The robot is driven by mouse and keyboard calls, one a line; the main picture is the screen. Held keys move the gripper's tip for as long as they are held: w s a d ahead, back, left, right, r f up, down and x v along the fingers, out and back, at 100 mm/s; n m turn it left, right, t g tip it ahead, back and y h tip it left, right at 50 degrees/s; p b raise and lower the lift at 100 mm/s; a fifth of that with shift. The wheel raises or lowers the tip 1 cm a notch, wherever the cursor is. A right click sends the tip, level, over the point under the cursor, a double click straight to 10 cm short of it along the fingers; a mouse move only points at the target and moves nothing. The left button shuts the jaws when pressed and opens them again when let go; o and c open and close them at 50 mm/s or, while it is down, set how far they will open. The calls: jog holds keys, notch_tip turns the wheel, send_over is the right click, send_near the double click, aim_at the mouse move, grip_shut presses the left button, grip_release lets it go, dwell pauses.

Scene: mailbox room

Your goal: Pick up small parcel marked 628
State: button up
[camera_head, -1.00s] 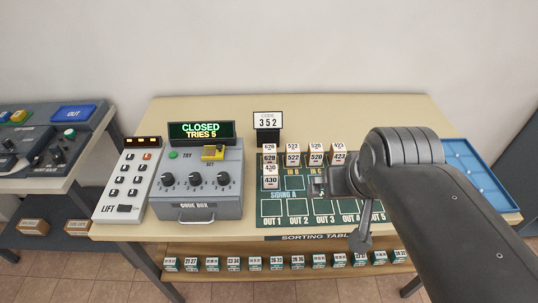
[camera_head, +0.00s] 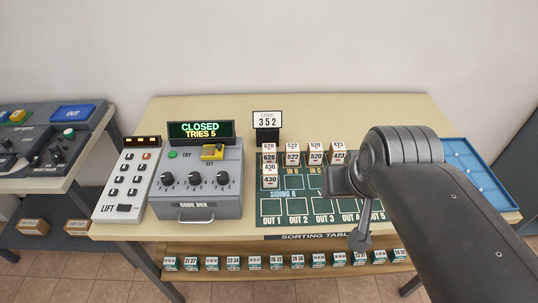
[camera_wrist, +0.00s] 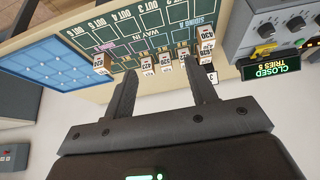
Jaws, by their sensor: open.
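The small parcel marked 628 (camera_head: 269,158) is a white-and-brown box standing at the left end of the back row on the green sorting mat (camera_head: 298,220). The parcel marked 430 (camera_head: 270,181) stands just in front of it. In the head view, my gripper (camera_head: 338,180) is over the mat, right of and apart from 628, its fingertips mostly hidden. In the wrist view, my gripper (camera_wrist: 159,65) is open and empty, fingers spread toward the parcel row, which appears upside down. I cannot read 628 there for certain; parcel 430 (camera_wrist: 206,38) shows near the right finger.
The code sign (camera_head: 268,121) stands behind 628. The code box (camera_head: 196,183) is left of the mat; a blue tray (camera_head: 482,178) is at the right. The front OUT spaces look clear.

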jog(key=g, duration=0.6)
send_over(269, 154)
jog(key=w, duration=0.2)
notch_tip(269, 154, down, 12)
jog(key=shift+f, duration=0.15)
jog(key=shift+w+f, duration=0.1)
jog(key=shift+f, duration=0.2)
notch_tip(269, 154, down, 11)
jog(key=shift+r, duration=0.2)
jog(key=shift+c, duration=0.5)
